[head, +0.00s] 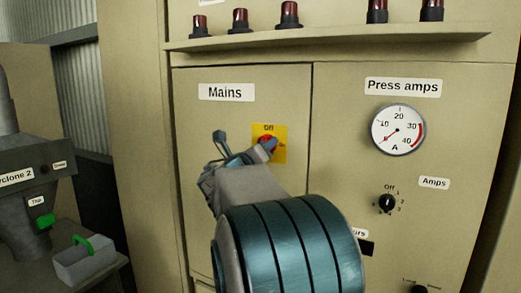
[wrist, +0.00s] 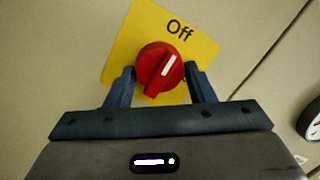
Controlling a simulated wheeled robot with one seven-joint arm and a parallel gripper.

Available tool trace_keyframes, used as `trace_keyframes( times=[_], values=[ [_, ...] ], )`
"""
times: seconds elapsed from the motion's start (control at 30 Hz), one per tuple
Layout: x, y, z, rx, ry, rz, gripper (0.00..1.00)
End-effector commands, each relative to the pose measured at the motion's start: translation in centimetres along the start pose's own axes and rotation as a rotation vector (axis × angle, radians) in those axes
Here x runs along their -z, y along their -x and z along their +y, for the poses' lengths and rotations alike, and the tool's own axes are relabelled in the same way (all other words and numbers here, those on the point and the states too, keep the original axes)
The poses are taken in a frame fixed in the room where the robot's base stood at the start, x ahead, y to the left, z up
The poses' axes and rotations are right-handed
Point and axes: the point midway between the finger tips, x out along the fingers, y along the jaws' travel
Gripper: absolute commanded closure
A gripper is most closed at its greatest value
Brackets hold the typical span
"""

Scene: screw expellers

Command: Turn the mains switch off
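The mains switch is a red rotary knob (wrist: 160,70) on a yellow plate (wrist: 124,44) marked "Off" at its top. Its white mark points towards the word "Off" in the wrist view. In the head view the knob (head: 265,141) is partly hidden by my gripper (head: 258,148), under the "Mains" label (head: 226,92). In the wrist view my gripper (wrist: 159,70) is open, with one finger on each side of the knob, close to its rim. I cannot tell whether either finger touches it.
A ledge (head: 330,38) with several dark red lamps runs above the panel. To the right are the press ammeter (head: 398,130) and a black selector (head: 387,203). A machine with a green switch (head: 44,222) and a grey box (head: 86,263) stand at the left.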

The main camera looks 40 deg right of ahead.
Motion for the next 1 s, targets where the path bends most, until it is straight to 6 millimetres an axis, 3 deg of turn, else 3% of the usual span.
trace_keyframes(
  times=[0.07, 0.47, 1.0],
  values=[
    [0.1, -0.1, -0.1, 0.002, 0.001, 0.002, 0.31],
    [-0.1, 1.0, 0.2, -0.004, -0.004, -0.002, 0.31],
    [0.2, 11.9, 0.1, -0.002, -0.002, -0.001, 0.31]
  ],
)
